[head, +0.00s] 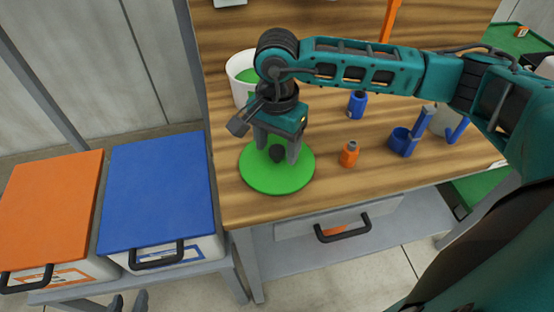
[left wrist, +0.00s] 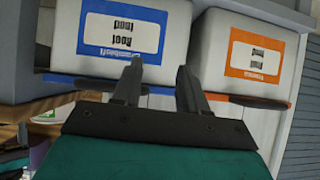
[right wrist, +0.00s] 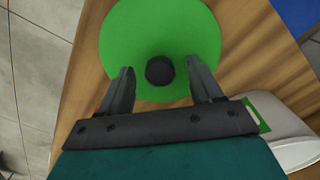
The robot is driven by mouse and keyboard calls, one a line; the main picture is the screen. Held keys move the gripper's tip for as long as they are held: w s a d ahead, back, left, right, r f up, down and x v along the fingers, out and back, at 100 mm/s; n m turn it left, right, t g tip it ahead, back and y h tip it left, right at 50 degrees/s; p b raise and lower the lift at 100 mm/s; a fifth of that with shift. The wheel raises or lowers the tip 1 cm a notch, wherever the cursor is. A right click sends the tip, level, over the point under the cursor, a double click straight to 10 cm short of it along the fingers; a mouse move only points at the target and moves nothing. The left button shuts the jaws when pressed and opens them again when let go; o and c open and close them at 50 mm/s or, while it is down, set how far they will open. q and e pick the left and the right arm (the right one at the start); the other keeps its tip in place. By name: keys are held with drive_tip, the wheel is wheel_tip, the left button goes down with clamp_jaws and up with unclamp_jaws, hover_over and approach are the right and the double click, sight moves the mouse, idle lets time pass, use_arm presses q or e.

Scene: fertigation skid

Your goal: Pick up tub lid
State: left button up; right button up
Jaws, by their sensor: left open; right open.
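The tub lid (head: 262,178) is a round green disc with a dark knob at its middle, lying flat on the wooden bench top near its left front corner. In the right wrist view the lid (right wrist: 145,30) shows with its knob (right wrist: 159,70) between the fingers. My right gripper (head: 277,150) is open above the lid, one finger on either side of the knob, not closed on it. My left gripper (head: 130,303) is open and empty at the bottom of the head view. In the left wrist view its fingers (left wrist: 158,85) point toward the bins.
A white tub (head: 238,75) with green contents stands behind the lid. An orange bottle (head: 349,153), a blue bottle (head: 357,104) and a blue scoop-like cup (head: 402,143) stand to the right. Blue-lidded (head: 158,190) and orange-lidded (head: 52,210) bins sit left of the bench.

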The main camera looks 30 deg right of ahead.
clamp_jaws()
idle(0.4)
drive_tip(key=shift+r, duration=0.1)
